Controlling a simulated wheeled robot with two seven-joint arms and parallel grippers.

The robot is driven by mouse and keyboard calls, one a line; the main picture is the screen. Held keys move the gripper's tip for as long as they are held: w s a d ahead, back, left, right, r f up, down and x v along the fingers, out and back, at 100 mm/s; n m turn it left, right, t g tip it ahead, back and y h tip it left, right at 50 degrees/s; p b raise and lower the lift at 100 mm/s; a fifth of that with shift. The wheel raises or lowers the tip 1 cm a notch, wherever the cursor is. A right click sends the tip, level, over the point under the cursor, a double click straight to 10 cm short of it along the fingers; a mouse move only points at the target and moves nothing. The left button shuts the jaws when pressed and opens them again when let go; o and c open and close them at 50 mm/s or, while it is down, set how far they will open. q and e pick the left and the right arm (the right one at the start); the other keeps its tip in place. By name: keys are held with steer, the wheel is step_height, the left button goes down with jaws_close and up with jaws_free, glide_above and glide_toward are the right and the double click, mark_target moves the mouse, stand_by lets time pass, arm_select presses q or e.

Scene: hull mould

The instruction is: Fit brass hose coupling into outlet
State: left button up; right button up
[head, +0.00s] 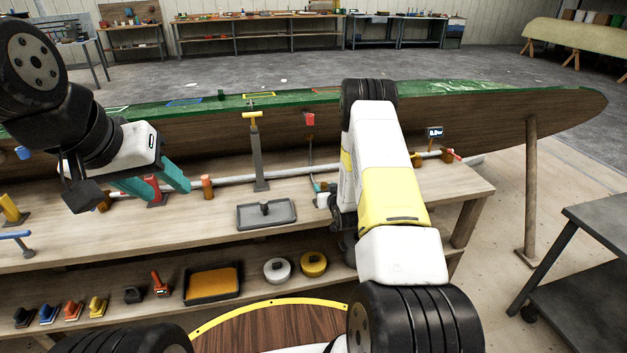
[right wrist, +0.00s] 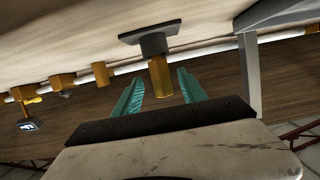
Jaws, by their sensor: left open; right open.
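In the right wrist view, a brass hexagonal piece (right wrist: 161,76), which looks like the hose coupling, stands on a dark square base (right wrist: 151,42). My right gripper (right wrist: 163,90) has its two teal fingers apart, one on each side of the brass piece; I cannot tell whether they touch it. Brass stubs (right wrist: 101,74) sit along a white pipe, which also shows in the head view (head: 235,180); which is the outlet is unclear. My left gripper (head: 156,187) is open above the bench's left part.
The wooden bench (head: 340,225) carries a grey tray (head: 266,214), a red part on a stand (head: 155,194) near my left fingers and a tall post (head: 258,160). A long green-edged hull (head: 480,110) runs behind it. A dark table (head: 600,215) stands at right.

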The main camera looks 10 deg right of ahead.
steer(key=x, duration=0.4)
steer(key=shift+a, duration=0.1)
jaws_close()
